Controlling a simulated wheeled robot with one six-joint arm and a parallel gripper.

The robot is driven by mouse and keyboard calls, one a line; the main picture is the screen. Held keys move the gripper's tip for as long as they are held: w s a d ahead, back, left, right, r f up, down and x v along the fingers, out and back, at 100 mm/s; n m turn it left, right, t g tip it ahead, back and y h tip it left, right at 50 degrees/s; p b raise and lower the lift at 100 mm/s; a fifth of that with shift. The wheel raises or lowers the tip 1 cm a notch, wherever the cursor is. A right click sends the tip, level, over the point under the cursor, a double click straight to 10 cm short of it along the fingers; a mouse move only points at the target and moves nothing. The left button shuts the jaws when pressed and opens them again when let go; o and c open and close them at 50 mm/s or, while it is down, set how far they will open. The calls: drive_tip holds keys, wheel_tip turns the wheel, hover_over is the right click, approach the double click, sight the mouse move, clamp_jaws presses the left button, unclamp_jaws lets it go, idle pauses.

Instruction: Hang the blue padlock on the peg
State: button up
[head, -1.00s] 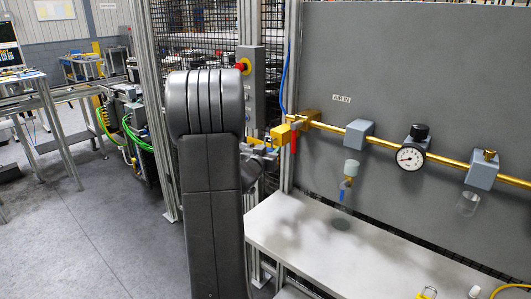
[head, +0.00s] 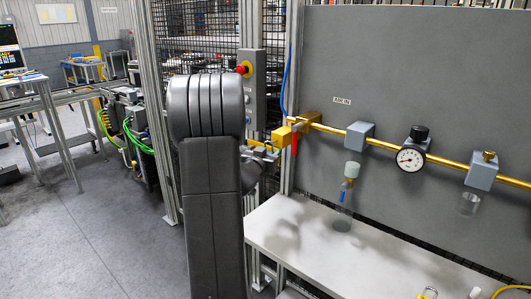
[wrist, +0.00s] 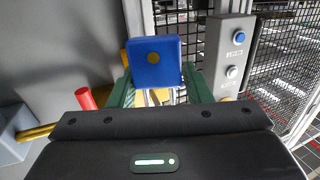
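The blue padlock (wrist: 153,62) is upright between the green fingers of my gripper (wrist: 158,82) in the wrist view. Its broad blue face with a round brass spot faces the camera; its shackle is hidden. Both fingers appear to press on its sides. In the head view my gripper (head: 267,153) is partly hidden behind my dark arm, close to the brass block at the left end of the pipe. I cannot make out the peg in either view.
A brass block (head: 283,136) with a red lever (head: 294,143) is beside my gripper. A control box (head: 251,92) with buttons stands behind. A pipe with a pressure gauge (head: 410,158) runs right along the grey panel.

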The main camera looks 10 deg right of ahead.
drive_tip(key=shift+o, duration=0.7)
drive_tip(key=shift+w+d+f, duration=0.1)
drive_tip(key=shift+w, duration=0.15)
drive_tip(key=shift+s, duration=0.1)
drive_tip(key=shift+s+f+b, duration=0.3)
drive_tip(key=shift+s, duration=0.05)
drive_tip(key=b+v, duration=0.2)
drive_tip(key=v, duration=1.1)
drive_tip(key=shift+a+r, duration=0.35)
drive_tip(key=shift+a, duration=0.2)
drive_tip(key=shift+w, duration=0.1)
drive_tip(key=s+d+p+x, duration=0.1)
drive_tip(key=p+x, duration=0.1)
drive_tip(key=x, duration=1.3)
drive_tip(key=shift+w+d+f+p, duration=0.2)
drive_tip(key=shift+d+f+p, duration=0.05)
drive_tip(key=shift+p, duration=0.15)
